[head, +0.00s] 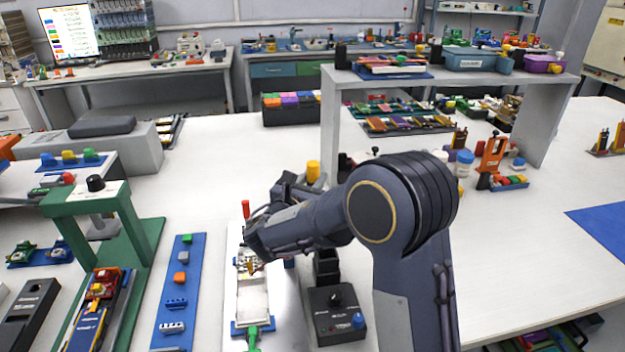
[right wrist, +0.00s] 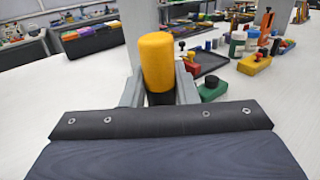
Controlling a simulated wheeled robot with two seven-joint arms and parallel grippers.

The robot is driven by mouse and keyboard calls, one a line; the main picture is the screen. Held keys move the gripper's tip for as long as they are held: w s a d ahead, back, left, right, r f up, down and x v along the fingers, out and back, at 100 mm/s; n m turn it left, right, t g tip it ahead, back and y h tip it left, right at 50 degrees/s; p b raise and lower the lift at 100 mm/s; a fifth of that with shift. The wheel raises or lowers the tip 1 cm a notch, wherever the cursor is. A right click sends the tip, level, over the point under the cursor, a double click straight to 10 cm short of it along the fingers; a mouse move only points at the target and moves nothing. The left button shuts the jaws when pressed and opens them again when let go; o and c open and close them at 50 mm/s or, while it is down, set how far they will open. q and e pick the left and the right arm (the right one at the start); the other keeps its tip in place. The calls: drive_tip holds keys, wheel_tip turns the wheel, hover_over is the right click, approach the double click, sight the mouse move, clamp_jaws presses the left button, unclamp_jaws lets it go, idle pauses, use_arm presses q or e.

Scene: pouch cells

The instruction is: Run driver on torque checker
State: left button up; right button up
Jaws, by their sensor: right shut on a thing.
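My right gripper (right wrist: 159,98) is shut on the driver, whose thick yellow upper part (right wrist: 157,62) stands upright above a black lower part in the right wrist view. In the head view the driver's yellow top (head: 313,170) shows just behind my right forearm; its lower end is hidden. The driver is well apart from the box. My left gripper is out of view.
Left of the box lie a white fixture plate (head: 252,300) and a blue strip of small parts (head: 178,290). A green press (head: 130,230) stands further left. A grey raised shelf (head: 450,85) stands behind.

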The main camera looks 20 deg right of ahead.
sight(312, 163)
drive_tip(key=shift+f, duration=0.1)
idle(0.3)
drive_tip(key=shift+r+p, duration=0.45)
drive_tip(key=shift+p, duration=0.05)
drive_tip(key=shift+r+p, duration=2.4)
drive_tip(key=shift+r, duration=0.75)
drive_tip(key=shift+f, duration=0.1)
